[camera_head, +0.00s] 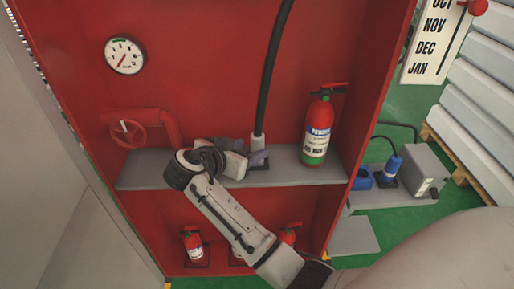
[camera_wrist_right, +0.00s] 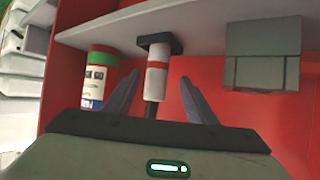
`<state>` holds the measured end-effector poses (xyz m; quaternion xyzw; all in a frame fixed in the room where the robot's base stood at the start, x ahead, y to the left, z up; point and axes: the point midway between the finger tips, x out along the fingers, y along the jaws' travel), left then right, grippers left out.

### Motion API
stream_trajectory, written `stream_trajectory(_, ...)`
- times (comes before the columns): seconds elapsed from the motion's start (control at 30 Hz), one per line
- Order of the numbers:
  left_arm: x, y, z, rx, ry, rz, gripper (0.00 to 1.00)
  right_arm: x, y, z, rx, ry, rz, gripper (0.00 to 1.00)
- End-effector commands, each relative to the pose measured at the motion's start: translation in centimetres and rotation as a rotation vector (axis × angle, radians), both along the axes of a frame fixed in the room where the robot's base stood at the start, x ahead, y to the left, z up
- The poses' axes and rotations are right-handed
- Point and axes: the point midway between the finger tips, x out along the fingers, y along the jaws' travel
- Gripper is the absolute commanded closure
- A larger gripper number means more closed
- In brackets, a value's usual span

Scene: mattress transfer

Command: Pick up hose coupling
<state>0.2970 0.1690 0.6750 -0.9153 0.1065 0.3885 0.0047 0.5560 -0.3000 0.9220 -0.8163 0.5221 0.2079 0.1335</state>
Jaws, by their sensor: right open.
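The hose coupling (camera_head: 258,142) is a pale cylinder at the lower end of a black hose, upright over the grey shelf of the red cabinet. In the wrist view the coupling (camera_wrist_right: 157,82) shows a red band and a black base piece (camera_wrist_right: 159,44) at the shelf. My right gripper (camera_head: 246,151) is open at the coupling. In the wrist view the fingers of the right gripper (camera_wrist_right: 160,98) stand apart on either side of it, with visible gaps. I cannot tell the exact depth between them. My left gripper is not in view.
A red fire extinguisher (camera_head: 319,130) stands on the shelf (camera_head: 145,175), right of the coupling. A red valve wheel (camera_head: 127,133) and pipe are at the left. The wrist view shows a grey block (camera_wrist_right: 262,55) near the shelf. Small extinguishers (camera_head: 193,245) stand below.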

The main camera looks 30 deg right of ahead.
Motion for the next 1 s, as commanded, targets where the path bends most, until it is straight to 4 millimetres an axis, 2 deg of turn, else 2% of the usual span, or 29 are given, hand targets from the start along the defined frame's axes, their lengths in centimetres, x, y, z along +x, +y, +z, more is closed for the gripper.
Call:
stream_trajectory(0.1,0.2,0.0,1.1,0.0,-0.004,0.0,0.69,0.3,-1.9,-0.4,-0.005,0.003,-0.002,0.49)
stream_trajectory(0.27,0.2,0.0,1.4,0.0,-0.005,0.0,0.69,1.0,-3.6,-1.5,-0.003,0.002,-0.002,0.49)
stream_trajectory(0.57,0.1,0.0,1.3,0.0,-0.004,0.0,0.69,1.2,-3.9,-1.9,0.0,0.002,0.0,0.49)
stream_trajectory(0.87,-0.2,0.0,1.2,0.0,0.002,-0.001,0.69,1.2,-3.9,-1.9,0.0,0.002,0.0,0.98)
stream_trajectory(1.0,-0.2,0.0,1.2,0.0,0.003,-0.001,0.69,1.3,-3.9,-1.8,-0.001,-0.001,0.0,1.0)
